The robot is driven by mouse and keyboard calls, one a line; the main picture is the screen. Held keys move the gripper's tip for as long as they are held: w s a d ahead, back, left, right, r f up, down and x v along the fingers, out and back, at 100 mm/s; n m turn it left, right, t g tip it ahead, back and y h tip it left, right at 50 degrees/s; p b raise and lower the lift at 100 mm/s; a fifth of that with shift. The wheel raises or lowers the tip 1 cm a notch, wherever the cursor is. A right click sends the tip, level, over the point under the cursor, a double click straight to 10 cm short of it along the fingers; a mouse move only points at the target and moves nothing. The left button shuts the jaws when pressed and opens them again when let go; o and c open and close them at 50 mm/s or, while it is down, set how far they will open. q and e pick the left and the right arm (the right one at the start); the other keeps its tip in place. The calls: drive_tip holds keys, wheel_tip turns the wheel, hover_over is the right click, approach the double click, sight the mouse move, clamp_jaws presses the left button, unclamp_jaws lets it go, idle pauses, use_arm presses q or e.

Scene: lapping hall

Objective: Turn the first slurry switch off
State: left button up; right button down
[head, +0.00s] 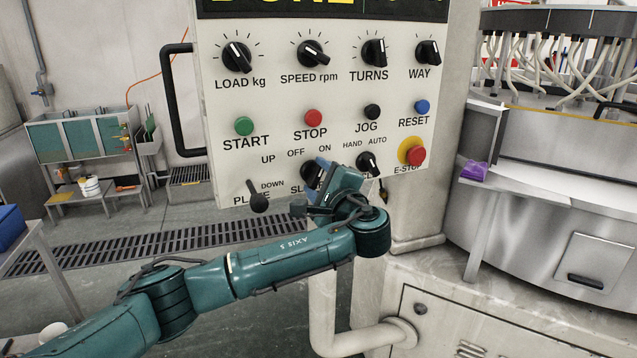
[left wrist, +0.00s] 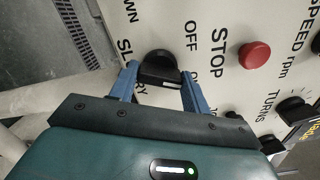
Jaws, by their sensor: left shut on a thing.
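The slurry switch is a black rotary knob (head: 311,172) in the bottom row of the white control panel (head: 225,180), between the plate lever and the HAND/AUTO knob. OFF and ON are printed above it, and its SLURRY label is partly covered by my gripper in the head view. My left gripper (head: 318,180) is at this knob. In the left wrist view the slurry knob (left wrist: 160,70) sits between the two blue fingers of my left gripper (left wrist: 160,82), which are shut on it. The knob's exact pointing is hard to tell. My right gripper is not in view.
The plate lever (head: 257,197) is just left of my gripper, and the HAND/AUTO knob (head: 368,163) is close on its right. The red E-STOP button (head: 416,155) is further right. A black handle (head: 172,100) sticks out at the panel's left edge. A white pipe (head: 350,342) runs below.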

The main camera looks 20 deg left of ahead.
use_arm(q)
drive_tip(key=shift+f+n+b, duration=0.35)
drive_tip(key=shift+n+b, duration=0.85)
drive_tip(key=n+b, duration=0.3)
drive_tip(key=shift+n, duration=0.3)
drive_tip(key=n+b, duration=0.2)
drive_tip(key=shift+b, duration=0.3)
drive_tip(key=shift+r+n+b, duration=0.15)
drive_tip(key=shift+n+b, duration=0.35)
drive_tip(key=shift+n, duration=0.3)
drive_tip(key=shift+n+b, duration=0.4)
drive_tip(key=shift+n, duration=0.2)
drive_tip(key=shift+c, duration=0.2)
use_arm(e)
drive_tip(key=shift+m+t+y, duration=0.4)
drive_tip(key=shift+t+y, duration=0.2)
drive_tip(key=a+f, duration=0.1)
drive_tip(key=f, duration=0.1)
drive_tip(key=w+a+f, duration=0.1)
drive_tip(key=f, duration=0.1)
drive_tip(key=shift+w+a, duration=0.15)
use_arm(q)
drive_tip(key=shift+o, duration=0.2)
drive_tip(key=shift+r, duration=0.15)
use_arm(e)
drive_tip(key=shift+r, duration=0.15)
